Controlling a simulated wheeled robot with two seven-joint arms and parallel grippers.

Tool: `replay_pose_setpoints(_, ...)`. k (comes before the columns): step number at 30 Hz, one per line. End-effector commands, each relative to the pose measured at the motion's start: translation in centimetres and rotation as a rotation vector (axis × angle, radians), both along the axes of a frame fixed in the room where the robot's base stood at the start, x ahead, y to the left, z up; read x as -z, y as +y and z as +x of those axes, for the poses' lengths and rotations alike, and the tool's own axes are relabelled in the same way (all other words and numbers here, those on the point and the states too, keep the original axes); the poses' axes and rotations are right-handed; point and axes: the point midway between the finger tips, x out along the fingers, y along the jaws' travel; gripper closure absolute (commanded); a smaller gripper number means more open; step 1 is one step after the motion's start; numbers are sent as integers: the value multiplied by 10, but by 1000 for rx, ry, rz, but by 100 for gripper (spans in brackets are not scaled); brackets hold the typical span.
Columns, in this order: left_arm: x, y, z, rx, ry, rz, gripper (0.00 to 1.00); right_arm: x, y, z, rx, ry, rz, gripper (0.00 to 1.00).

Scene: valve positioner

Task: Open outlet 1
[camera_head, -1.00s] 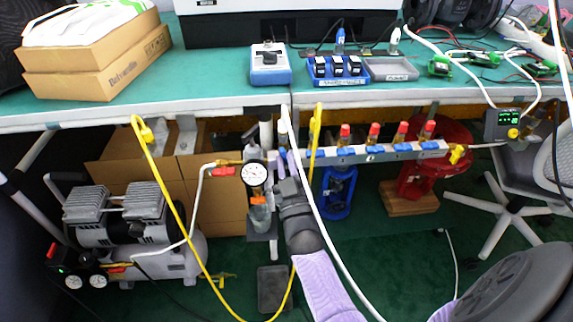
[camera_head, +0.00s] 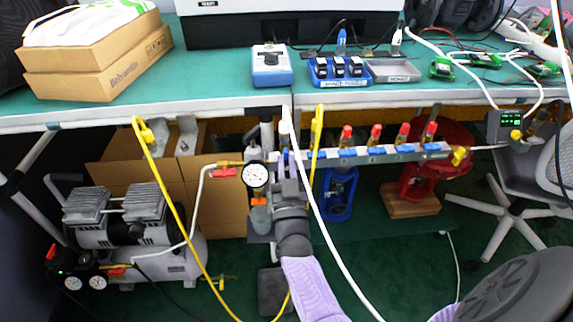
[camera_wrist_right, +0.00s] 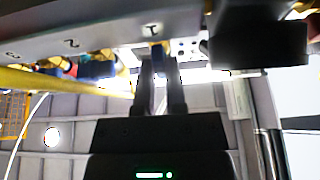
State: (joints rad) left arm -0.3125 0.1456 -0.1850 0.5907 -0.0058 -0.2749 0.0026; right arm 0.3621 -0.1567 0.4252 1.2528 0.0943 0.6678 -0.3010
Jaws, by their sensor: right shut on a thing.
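The outlet manifold (camera_head: 378,154) is a grey bar under the table edge, with several red-capped fittings and blue valve handles. Its left end is partly hidden by my right gripper and hoses. In the wrist view the manifold (camera_wrist_right: 100,30) carries number labels, and outlet 1's blue handle (camera_wrist_right: 158,47) sits under the label "1". My right gripper (camera_wrist_right: 160,68) points up at this handle, its fingers shut on it. In the head view my right gripper (camera_head: 285,162) is at the manifold's left end. My left gripper is not in view.
A pressure gauge (camera_head: 256,175) stands just left of my right gripper. A yellow hose (camera_head: 172,205) and a white hose (camera_head: 322,225) hang close by. A compressor (camera_head: 125,215) is at left, and a digital pressure display (camera_head: 507,125) is at right.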

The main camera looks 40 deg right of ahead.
Motion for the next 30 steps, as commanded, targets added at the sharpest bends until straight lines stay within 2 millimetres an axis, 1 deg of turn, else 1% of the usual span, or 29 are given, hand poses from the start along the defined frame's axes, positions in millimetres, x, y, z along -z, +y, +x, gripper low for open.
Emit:
replay_pose_setpoints(4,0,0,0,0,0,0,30,2,0,0,-1,3,4,100)
replay_pose_setpoints(5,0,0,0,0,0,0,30,2,0,0,-1,3,4,81)
replay_pose_setpoints(6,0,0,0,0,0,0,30,2,0,0,-1,4,3,73)
replay_pose_setpoints(8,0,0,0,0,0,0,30,2,0,0,-1,3,3,60)
replay_pose_setpoints(9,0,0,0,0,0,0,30,1,0,0,0,3,3,52)
replay_pose_setpoints(10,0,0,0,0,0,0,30,1,0,0,0,2,2,50)
replay_pose_setpoints(17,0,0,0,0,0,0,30,0,0,0,0,1,1,50)
replay_pose_setpoints(19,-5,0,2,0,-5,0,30,-8,0,0,-1,-1,2,50)
replay_pose_setpoints(20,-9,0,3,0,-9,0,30,-14,0,0,-1,-2,1,50)
replay_pose_setpoints(25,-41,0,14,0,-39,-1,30,-65,0,0,0,-9,1,50)
replay_pose_setpoints(27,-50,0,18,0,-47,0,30,-80,0,0,0,-7,1,50)
replay_pose_setpoints(30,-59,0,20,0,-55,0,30,-95,0,0,0,-3,2,50)
